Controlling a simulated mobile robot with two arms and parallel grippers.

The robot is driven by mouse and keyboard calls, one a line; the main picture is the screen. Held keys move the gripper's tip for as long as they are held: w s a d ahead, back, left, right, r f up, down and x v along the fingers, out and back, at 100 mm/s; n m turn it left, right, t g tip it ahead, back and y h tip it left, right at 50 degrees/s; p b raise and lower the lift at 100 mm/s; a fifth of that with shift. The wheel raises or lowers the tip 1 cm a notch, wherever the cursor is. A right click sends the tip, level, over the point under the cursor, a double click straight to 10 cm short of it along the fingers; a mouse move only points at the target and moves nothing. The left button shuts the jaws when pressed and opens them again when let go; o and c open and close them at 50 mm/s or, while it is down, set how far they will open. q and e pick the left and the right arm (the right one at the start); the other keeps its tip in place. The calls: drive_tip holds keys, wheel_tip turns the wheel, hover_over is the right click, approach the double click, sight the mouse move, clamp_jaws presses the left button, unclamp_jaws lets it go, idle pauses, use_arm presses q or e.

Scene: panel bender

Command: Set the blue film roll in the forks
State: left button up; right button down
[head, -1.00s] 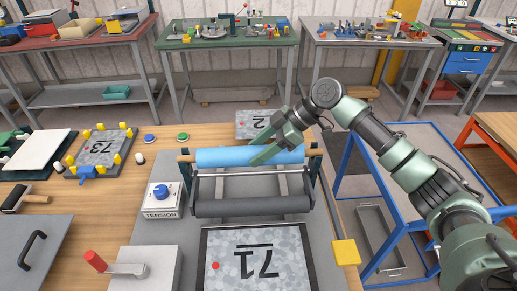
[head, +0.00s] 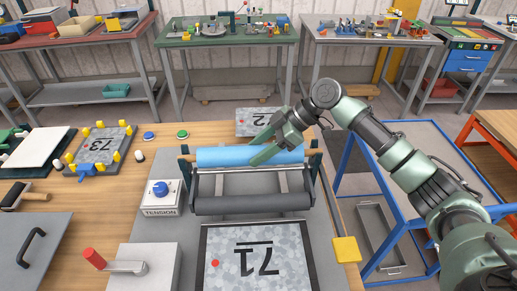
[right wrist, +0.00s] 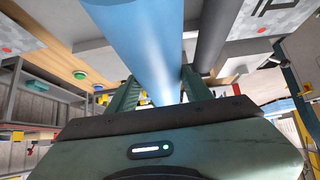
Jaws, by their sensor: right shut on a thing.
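The blue film roll (head: 225,156) lies level across the back of the roller frame, its wooden core ends showing at both sides. My right gripper (head: 262,153) is shut on the roll right of its middle, coming from the back right. In the right wrist view the roll (right wrist: 150,60) runs between my fingers. The forks are the dark upright holders at the frame's left (head: 190,176) and right (head: 316,163). The core ends are at these uprights; I cannot tell whether they rest in the slots. My left gripper is not in view.
A dark grey roller (head: 252,205) lies in front of the blue roll. Nearer is a plate marked 71 (head: 285,240). A tension box (head: 161,199) stands left, and a red-knobbed crank (head: 95,258) is at front left. A blue-framed cart (head: 380,205) stands right.

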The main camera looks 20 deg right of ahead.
drive_tip(key=shift+f, duration=0.25)
drive_tip(key=c, duration=0.5)
unclamp_jaws()
